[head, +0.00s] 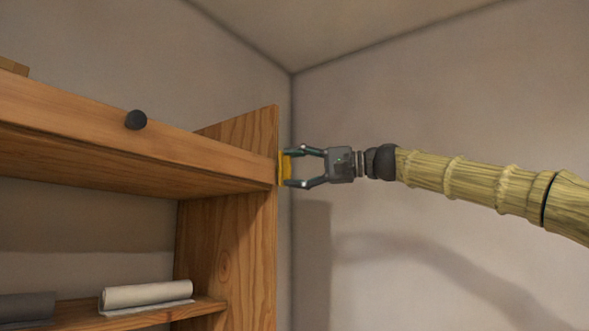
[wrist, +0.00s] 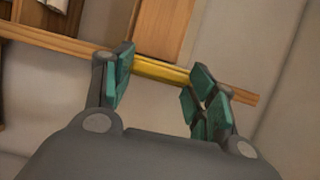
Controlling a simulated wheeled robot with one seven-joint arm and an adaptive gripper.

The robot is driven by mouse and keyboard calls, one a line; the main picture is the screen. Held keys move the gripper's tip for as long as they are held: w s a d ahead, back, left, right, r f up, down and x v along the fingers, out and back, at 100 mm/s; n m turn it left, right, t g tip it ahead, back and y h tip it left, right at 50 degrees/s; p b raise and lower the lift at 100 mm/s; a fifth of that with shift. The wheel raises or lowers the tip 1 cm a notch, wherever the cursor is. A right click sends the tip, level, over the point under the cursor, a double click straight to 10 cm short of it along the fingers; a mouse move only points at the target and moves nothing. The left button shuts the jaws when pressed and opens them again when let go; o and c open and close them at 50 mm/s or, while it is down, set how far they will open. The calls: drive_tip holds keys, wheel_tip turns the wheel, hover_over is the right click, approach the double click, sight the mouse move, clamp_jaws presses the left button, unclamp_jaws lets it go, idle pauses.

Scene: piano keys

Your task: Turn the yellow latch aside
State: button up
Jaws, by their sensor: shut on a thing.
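The yellow latch (head: 284,169) is a narrow upright piece on the right edge of the wooden cabinet, at the end of the front board with the knob. In the wrist view the yellow latch (wrist: 160,70) lies as a bar between the finger pads, against the wood. My gripper (head: 290,167) reaches in from the right, one finger above the other, and is shut on the latch with its fingers still well apart. In the wrist view, my gripper (wrist: 160,82) has a green pad at each side of the latch. The fingers partly cover its ends.
The wooden front board (head: 95,125) carries a dark round knob (head: 136,120). A pale roll (head: 147,294) and a dark roll (head: 26,307) lie on the lower shelf.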

drive_tip(key=shift+f, duration=0.15)
drive_tip(key=o, duration=0.9)
drive_tip(key=shift+s, duration=0.15)
drive_tip(key=shift+o, duration=0.6)
drive_tip(key=shift+s+d, duration=0.2)
drive_tip(key=shift+d, duration=0.05)
drive_tip(key=shift+w+a, duration=0.1)
drive_tip(key=shift+a, duration=0.05)
drive_tip(key=v, duration=1.2)
drive_tip(key=shift+d, duration=0.25)
